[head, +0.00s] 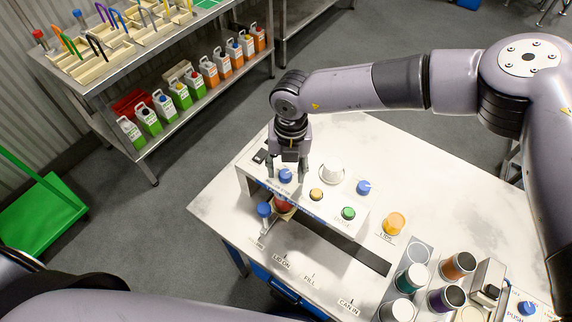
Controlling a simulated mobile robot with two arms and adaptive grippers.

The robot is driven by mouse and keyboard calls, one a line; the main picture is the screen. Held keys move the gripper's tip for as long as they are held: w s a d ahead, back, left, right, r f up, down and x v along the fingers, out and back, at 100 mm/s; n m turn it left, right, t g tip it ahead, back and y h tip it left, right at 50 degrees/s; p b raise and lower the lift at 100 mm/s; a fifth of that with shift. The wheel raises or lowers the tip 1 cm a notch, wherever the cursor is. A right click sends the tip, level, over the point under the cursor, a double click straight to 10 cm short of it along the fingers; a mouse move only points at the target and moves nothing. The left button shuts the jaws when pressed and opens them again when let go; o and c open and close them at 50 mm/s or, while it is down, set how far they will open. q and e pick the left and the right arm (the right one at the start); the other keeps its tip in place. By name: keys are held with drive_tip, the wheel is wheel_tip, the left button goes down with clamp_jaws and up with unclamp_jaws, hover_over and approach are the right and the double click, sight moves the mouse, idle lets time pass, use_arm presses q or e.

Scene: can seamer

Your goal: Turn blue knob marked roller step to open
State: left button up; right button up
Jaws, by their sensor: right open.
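The can seamer's panel (326,207) carries a blue knob (286,175) at its left end and another blue knob (363,187) to the right. A third blue knob (264,210) sits lower, at the front left. The labels beside these knobs are too small to read, so I cannot tell which is marked roller step. My right gripper (287,171) points down and is open, with its fingers on either side of the left-end blue knob. Whether they touch it is unclear. My left arm shows at the bottom left; its gripper is out of view.
The panel also has a white dome (331,169), a yellow button (316,194) and a green button (348,213). An orange lid stack (394,223) and several cans (412,278) stand at the right. A shelf (165,134) with bottles is at the back left.

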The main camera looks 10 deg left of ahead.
use_arm(q)
drive_tip(key=shift+s+r, duration=0.15)
drive_tip(key=shift+s, duration=0.2)
use_arm(e)
drive_tip(key=shift+f, duration=0.6)
clamp_jaws()
